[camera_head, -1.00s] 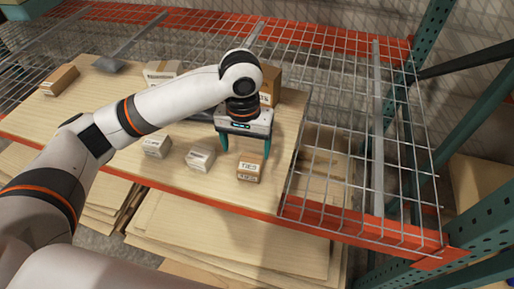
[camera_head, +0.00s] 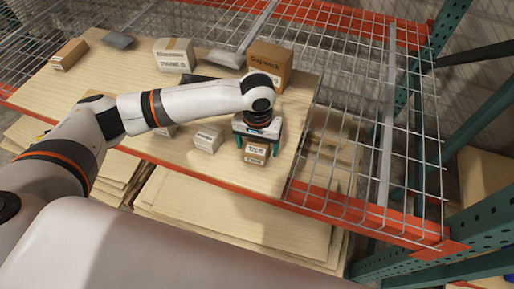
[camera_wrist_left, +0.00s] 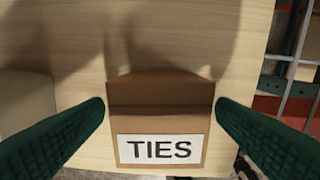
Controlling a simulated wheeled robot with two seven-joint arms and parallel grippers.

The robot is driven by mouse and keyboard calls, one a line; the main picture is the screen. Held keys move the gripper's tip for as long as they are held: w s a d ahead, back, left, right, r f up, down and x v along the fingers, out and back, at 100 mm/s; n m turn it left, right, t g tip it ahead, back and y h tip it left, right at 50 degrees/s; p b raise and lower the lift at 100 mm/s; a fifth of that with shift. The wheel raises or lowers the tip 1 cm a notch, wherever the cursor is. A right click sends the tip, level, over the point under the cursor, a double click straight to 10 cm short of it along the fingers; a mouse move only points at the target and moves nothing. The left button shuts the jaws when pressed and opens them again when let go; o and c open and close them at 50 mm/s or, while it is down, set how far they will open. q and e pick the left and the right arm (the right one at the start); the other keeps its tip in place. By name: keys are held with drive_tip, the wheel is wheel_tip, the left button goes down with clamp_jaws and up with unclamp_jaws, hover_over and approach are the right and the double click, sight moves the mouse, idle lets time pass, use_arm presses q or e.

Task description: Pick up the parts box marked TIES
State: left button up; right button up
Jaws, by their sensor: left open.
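The parts box marked TIES (camera_head: 256,152) is a small brown carton with a white label, standing near the front right of the wooden shelf board (camera_head: 215,178). In the left wrist view the TIES box (camera_wrist_left: 160,98) sits centred between two green fingers, with its label facing the bottom of the picture. My left gripper (camera_head: 258,148) points down over the box, open, one finger on each side. In the wrist view a gap shows between each finger and the box. My right gripper is not in view.
A small pale box (camera_head: 208,138) stands just left of the TIES box. Behind are a tall brown carton (camera_head: 269,66), a box marked PANELS (camera_head: 174,55) and a brown box (camera_head: 69,53) far left. Wire mesh decking (camera_head: 350,150) and an orange beam (camera_head: 365,220) lie to the right.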

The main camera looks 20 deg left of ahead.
use_arm(q)
drive_tip(key=shift+f, duration=0.75)
drive_tip(key=c, duration=1.1)
drive_tip(key=shift+r, duration=0.1)
